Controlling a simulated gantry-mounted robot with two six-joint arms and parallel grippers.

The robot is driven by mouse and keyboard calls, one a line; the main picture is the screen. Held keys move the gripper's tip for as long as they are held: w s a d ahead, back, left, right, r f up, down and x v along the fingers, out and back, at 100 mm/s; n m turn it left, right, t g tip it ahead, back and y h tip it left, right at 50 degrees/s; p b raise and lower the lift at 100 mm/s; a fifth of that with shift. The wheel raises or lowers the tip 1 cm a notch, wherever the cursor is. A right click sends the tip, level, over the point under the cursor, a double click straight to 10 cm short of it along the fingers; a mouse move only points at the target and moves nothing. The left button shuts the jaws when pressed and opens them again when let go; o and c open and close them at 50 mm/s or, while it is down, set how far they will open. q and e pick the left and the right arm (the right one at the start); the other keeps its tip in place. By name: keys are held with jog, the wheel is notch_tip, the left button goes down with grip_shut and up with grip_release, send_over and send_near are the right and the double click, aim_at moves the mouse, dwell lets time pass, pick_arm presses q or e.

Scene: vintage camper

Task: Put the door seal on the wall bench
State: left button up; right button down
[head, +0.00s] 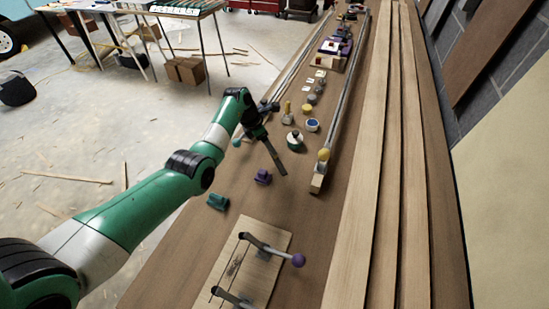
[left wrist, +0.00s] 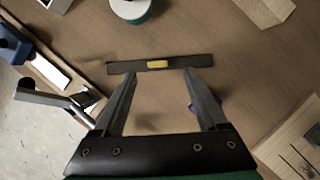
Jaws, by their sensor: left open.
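The strip that I take for the door seal is thin and dark. It shows in the head view (head: 277,160) and, with a yellow patch at its middle, in the left wrist view (left wrist: 190,62). It appears to lie on the brown wooden wall bench (head: 345,160). My left gripper (left wrist: 160,75) is open, its two fingertips spread just short of the strip on either side of the yellow patch. I cannot tell whether they touch it. In the head view, my left gripper hides the strip's far end. My right gripper is in neither view.
A purple piece (head: 263,177), a green piece (head: 218,202) and a white-and-green round item (head: 294,141) are close by. A clamp board (head: 225,265) lies nearer. A long rail (head: 345,95) and planks (head: 385,150) run along the right.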

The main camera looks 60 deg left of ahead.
aim_at(273, 156)
pick_arm(q)
jog(key=b+x, duration=0.4)
jog(key=x, duration=0.1)
jog(key=shift+a+f, duration=0.2)
jog(key=shift+r, duration=0.1)
jog(key=shift+c, duration=0.2)
grip_shut()
